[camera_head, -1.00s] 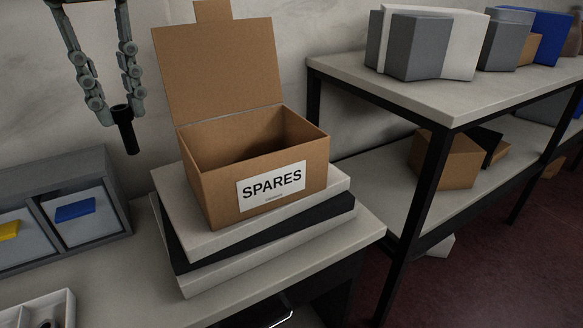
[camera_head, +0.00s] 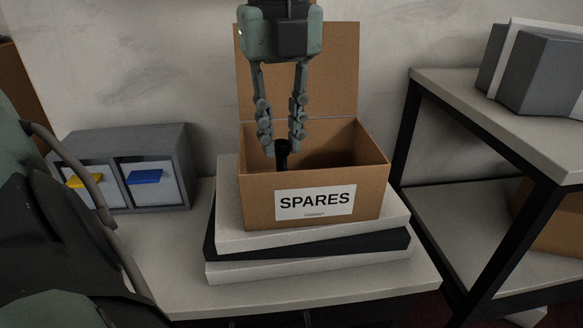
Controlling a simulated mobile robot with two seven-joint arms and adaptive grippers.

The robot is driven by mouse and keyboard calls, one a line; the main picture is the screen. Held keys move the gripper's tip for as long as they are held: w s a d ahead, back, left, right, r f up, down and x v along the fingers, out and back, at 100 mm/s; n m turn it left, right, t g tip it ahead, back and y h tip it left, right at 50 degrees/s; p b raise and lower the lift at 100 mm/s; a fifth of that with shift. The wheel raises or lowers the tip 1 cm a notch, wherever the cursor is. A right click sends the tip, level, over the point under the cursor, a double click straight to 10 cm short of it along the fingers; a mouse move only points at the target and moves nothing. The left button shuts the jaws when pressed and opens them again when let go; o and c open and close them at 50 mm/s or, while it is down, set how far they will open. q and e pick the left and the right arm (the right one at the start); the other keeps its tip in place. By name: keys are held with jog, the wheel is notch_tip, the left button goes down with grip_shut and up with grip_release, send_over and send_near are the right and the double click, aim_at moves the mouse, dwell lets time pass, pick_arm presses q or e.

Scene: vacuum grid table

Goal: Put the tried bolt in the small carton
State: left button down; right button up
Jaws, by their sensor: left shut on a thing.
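The small carton (camera_head: 258,203) is brown cardboard with a white SPARES label and its lid standing open at the back. It sits on a stack of flat boxes. My left gripper (camera_head: 281,145) points down over the carton's open top, toward its left side. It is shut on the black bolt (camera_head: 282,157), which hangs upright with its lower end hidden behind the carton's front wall. I cannot tell whether the bolt touches the carton floor. My right gripper is not in view.
The stack of white and dark boxes (camera_head: 300,262) rests on a pale table (camera_head: 180,285). A grey drawer unit (camera_head: 180,165) with yellow and blue handles stands to the left. A black-framed shelf (camera_head: 505,130) holding grey boxes stands to the right.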

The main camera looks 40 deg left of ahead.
aim_at(282, 153)
pick_arm(q)
jog(key=shift+f, duration=0.75)
notch_tip(282, 153, down, 4)
jog(key=shift+r, duration=0.3)
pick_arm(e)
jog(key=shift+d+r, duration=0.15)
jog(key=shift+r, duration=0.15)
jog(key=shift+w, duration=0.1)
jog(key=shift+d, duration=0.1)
pick_arm(q)
jog(key=c, duration=1.4)
grip_release()
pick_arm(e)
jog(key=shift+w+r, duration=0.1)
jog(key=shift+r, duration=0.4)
